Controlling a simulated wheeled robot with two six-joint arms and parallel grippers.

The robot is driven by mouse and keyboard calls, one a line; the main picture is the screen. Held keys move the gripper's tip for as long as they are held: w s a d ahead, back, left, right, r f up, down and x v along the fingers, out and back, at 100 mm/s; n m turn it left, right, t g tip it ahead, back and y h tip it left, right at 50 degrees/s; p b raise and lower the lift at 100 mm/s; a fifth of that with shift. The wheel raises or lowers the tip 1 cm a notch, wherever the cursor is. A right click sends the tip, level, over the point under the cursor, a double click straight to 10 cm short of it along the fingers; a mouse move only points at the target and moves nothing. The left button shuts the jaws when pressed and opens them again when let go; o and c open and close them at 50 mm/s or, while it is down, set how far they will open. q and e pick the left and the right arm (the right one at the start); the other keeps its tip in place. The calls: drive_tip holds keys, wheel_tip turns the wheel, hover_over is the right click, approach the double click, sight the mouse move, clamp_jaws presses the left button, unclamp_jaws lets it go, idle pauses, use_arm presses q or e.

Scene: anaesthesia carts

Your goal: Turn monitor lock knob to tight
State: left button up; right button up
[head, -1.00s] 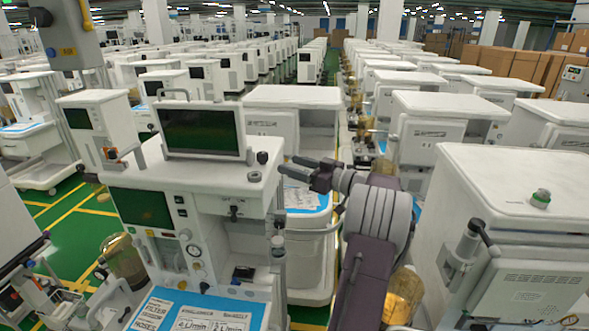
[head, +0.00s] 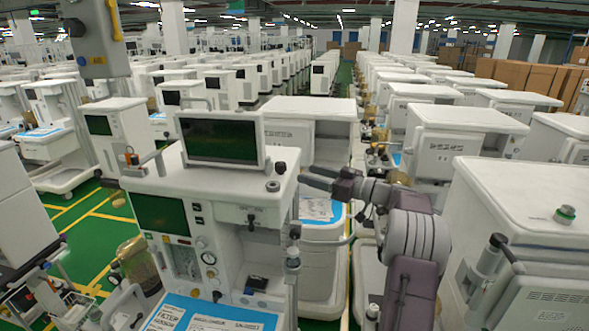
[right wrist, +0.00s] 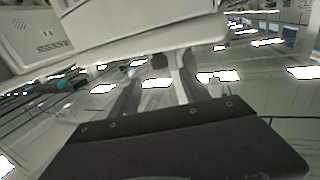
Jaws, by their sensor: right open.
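The monitor (head: 219,138) stands upright on the white top of the anaesthesia cart (head: 170,180), its dark screen facing me. A small black knob (head: 280,167) sits at the monitor's lower right corner. A second dark round piece (head: 273,186) lies just in front of it on the cart top. Which one is the lock knob, and its setting, I cannot tell. My right gripper (head: 305,175) is open, its fingers pointing left towards the knob with a small gap. In the right wrist view a dark knob-like piece (right wrist: 159,61) shows beyond the fingers. My left gripper is out of view.
A neighbouring white cart with a green-topped knob (head: 565,213) stands at the right, close to my arm. Another white cart (head: 300,108) stands behind the gripper. A grey hanging unit (head: 97,40) is at upper left. Green floor shows at the left.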

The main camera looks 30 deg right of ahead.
sight(285, 167)
drive_tip(key=p+x, duration=0.3)
drive_tip(key=x, duration=0.1)
drive_tip(key=p+x, duration=0.3)
drive_tip(key=x, duration=0.1)
drive_tip(key=shift+w+r+p, duration=0.2)
drive_tip(key=shift+r+p, duration=0.05)
drive_tip(key=shift+p, duration=0.05)
drive_tip(key=shift+w+a+f, duration=0.15)
drive_tip(key=shift+w+a, duration=0.05)
drive_tip(key=shift+w, duration=0.05)
drive_tip(key=shift+s, duration=0.15)
